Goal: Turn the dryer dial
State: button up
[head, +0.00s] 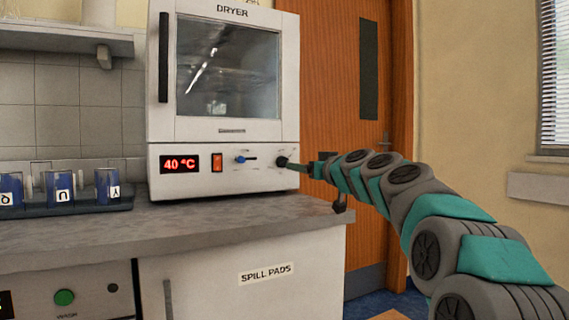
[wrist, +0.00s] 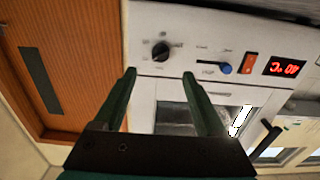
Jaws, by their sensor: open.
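The white dryer (head: 222,125) stands on the counter, its glass door closed. Its black dial (head: 282,161) is at the right end of the front panel. In the wrist view, which is turned upside down, the dial (wrist: 160,51) has a light pointer line and small markings around it. My gripper (wrist: 159,74) is open and empty, its two green fingers apart and pointing toward the panel. The dial shows just beyond the gap between the fingertips, not visibly touched. In the head view my gripper (head: 303,167) is small and close to the dial's right side.
A blue-tipped lever (head: 246,159), a red switch (head: 216,162) and a display reading 40 °C (head: 179,163) share the panel. Blue cups (head: 62,190) stand on a rack at left. The grey counter (head: 190,222) in front of the dryer is clear. A wooden door (head: 335,70) is behind.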

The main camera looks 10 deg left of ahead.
aim_at(283, 162)
jog(key=shift+p+x, duration=2.25)
jog(key=shift+x, duration=2.8)
jog(key=shift+a, duration=0.1)
grip_shut()
